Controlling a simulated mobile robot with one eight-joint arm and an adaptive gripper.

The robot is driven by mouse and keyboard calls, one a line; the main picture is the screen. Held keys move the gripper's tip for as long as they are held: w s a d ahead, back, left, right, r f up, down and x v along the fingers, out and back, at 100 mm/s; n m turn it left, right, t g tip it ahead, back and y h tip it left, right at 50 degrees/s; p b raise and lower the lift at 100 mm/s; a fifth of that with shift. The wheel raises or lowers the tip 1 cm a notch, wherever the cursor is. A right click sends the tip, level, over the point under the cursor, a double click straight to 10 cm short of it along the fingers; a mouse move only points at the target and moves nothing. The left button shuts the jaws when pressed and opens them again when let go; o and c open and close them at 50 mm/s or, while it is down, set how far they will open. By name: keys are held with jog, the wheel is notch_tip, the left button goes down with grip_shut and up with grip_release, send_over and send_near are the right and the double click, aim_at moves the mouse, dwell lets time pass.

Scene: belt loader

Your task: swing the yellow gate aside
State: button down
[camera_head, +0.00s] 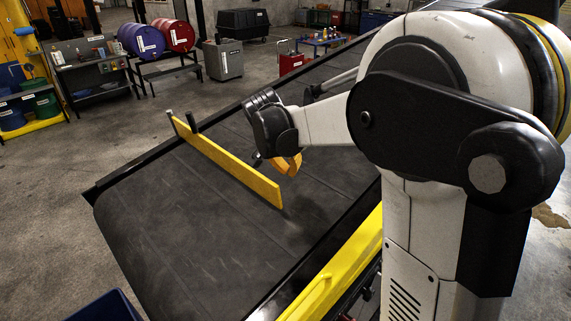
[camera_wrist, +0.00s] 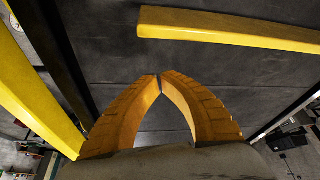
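The yellow gate (camera_head: 228,162) is a long flat bar standing on edge across the dark belt (camera_head: 170,225). Its far end is by a post at the belt's far edge, and its near end is free over the belt. In the wrist view the gate (camera_wrist: 235,29) crosses the upper right, its free end beyond my fingertips. My gripper (camera_head: 290,167) is above the belt, to the right of the gate's free end. In the wrist view the orange fingers of my gripper (camera_wrist: 160,78) meet at the tips with nothing between them. They look apart from the gate.
A yellow rail (camera_head: 340,266) runs along the belt's near side, and it also shows at left in the wrist view (camera_wrist: 32,92). A dark edge rail (camera_head: 135,171) bounds the far side. Barrels (camera_head: 174,36), a grey bin (camera_head: 222,59) and a workbench (camera_head: 88,68) stand beyond. The belt left of the gate is bare.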

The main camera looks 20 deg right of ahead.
jog(key=x, duration=0.6)
jog(key=shift+w+f, duration=0.1)
jog(key=shift+w, duration=0.3)
jog(key=d, duration=0.1)
jog(key=w+d+p, duration=0.1)
jog(key=shift+w+d+p, duration=0.2)
jog(key=shift+d+p, duration=0.1)
jog(key=shift+d, duration=0.05)
jog(key=shift+w+d, duration=0.35)
jog(key=shift+w, duration=0.1)
jog(key=shift+s, duration=0.1)
jog(key=shift+d, duration=0.2)
jog(key=shift+a+f, duration=0.1)
dwell(0.4)
